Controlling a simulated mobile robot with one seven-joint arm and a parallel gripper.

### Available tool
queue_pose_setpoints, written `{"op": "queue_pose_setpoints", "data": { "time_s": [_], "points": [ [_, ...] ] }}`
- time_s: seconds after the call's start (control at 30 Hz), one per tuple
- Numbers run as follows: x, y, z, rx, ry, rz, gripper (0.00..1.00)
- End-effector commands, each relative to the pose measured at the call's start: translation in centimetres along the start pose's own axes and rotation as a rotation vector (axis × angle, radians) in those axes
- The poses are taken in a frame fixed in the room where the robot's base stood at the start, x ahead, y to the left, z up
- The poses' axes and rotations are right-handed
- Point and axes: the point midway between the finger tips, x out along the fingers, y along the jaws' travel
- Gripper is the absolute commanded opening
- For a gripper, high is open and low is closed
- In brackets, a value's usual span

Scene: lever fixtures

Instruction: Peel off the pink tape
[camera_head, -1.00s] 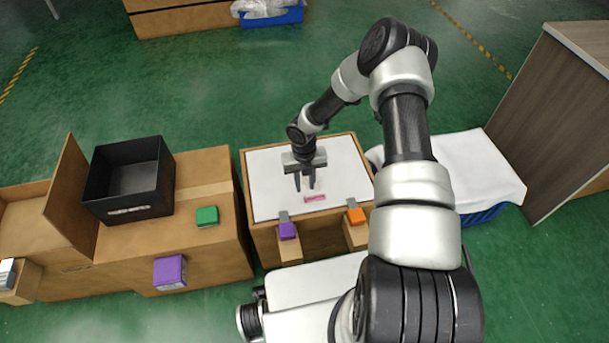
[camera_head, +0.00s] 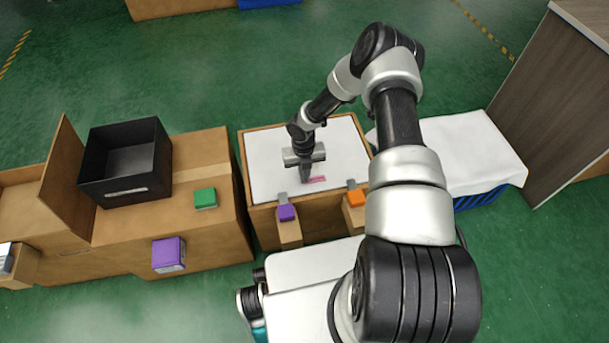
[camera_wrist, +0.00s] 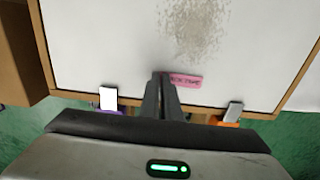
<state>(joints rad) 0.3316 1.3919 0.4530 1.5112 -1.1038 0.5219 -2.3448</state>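The pink tape (camera_head: 317,179) is a short strip with dark lettering on the white top (camera_head: 270,170) of a brown box. In the wrist view the pink tape (camera_wrist: 186,81) lies to the right of my fingertips, slightly tilted, its left end at them. My gripper (camera_head: 306,179) points down at the tape's left end. In the wrist view the two fingers of my gripper (camera_wrist: 163,76) are together at that end. The fingers hide the left end itself.
A grey speckled patch (camera_wrist: 195,28) marks the top.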

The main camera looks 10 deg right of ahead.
Motion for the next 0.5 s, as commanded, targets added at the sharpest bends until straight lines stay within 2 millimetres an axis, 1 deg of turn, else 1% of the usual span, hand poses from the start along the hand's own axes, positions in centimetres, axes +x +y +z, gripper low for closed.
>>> {"op": "queue_pose_setpoints", "data": {
  "time_s": [0.5],
  "points": [
    [-0.07,-0.01,0.0,0.0,0.0,0.0,0.0]
  ]
}}
